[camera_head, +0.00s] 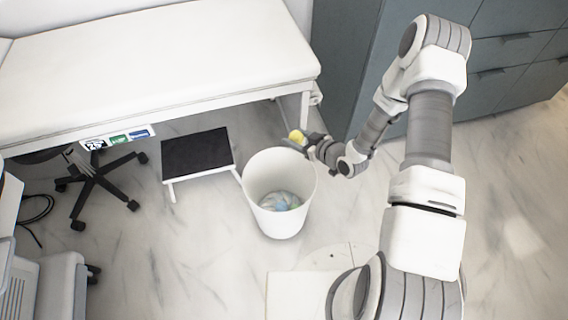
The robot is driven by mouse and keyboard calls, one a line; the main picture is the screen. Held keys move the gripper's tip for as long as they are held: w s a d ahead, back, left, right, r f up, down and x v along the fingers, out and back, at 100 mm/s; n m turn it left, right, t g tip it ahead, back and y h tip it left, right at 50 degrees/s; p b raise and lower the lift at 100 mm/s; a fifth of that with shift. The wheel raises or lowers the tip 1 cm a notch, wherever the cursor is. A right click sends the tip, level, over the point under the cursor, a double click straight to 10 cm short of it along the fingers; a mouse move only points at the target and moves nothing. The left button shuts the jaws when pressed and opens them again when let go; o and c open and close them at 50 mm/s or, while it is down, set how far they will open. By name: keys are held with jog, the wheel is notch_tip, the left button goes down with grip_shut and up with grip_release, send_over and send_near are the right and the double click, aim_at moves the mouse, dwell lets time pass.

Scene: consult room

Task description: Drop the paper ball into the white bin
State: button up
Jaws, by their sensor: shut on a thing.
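The white bin (257,180) stands on the marble floor in the middle of the view, its mouth open upward. Some crumpled bluish and pale stuff (280,200) lies at its bottom. The gripper and ball show at the bin's far right rim in the picture. I cannot tell the ball's height above the rim. The gripper's fingers are small and partly hidden behind the ball.
A white exam table (160,55) runs along the back left. A black-topped step stool (197,153) stands left of the bin, close to it. A wheeled chair base (97,182) is farther left. Grey-blue cabinets (345,60) stand behind my arm. Floor at right is clear.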

jog(key=s+a+f+n+g+y+b, duration=0.1)
jog(key=a+f+n+b, duration=0.1)
jog(key=f, duration=0.6)
jog(key=s+a+f+n+g+y+b, duration=0.1)
jog(key=f+n+g+b, duration=0.1)
jog(key=f, duration=0.5)
jog(key=shift+a+f+y+b, duration=0.4)
jog(key=shift+b, duration=0.25)
jog(key=o, duration=1.4)
jog(key=shift+s+r, duration=0.1)
jog(key=p+v, duration=0.4)
jog(key=v, duration=1.3)
jog(key=shift+d+r, duration=0.1)
jog(key=shift+d, duration=0.1)
jog(key=shift+w, duration=0.2)
